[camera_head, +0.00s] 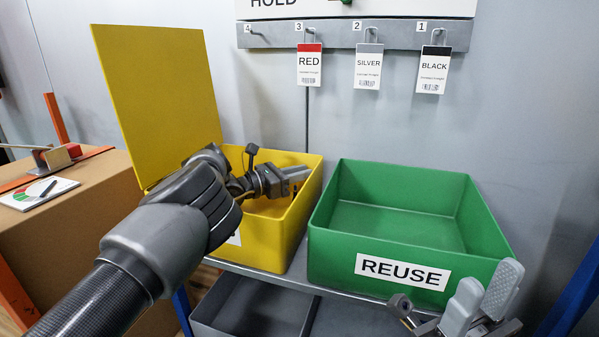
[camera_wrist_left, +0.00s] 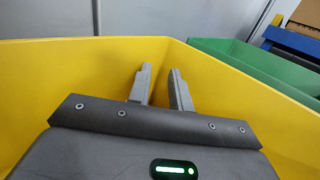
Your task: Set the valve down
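My left gripper (camera_head: 298,173) reaches over the yellow bin (camera_head: 273,243), with its fingers inside the rim. In the left wrist view, its two grey fingers (camera_wrist_left: 160,72) are apart with nothing between them, and yellow walls (camera_wrist_left: 60,85) surround them. I cannot make out a valve in either view. The gripper and arm hide much of the bin floor. My right gripper (camera_head: 484,296) is at the lower right, in front of the green bin (camera_head: 335,247). Its fingers are apart and nothing shows between them.
The green bin, labelled REUSE, looks empty. A yellow panel (camera_head: 160,95) stands up behind the yellow bin. Tags hang from a grey rail (camera_head: 270,36) on the wall. A grey tray (camera_head: 255,308) lies below the bins. A cardboard box (camera_head: 75,225) stands at left.

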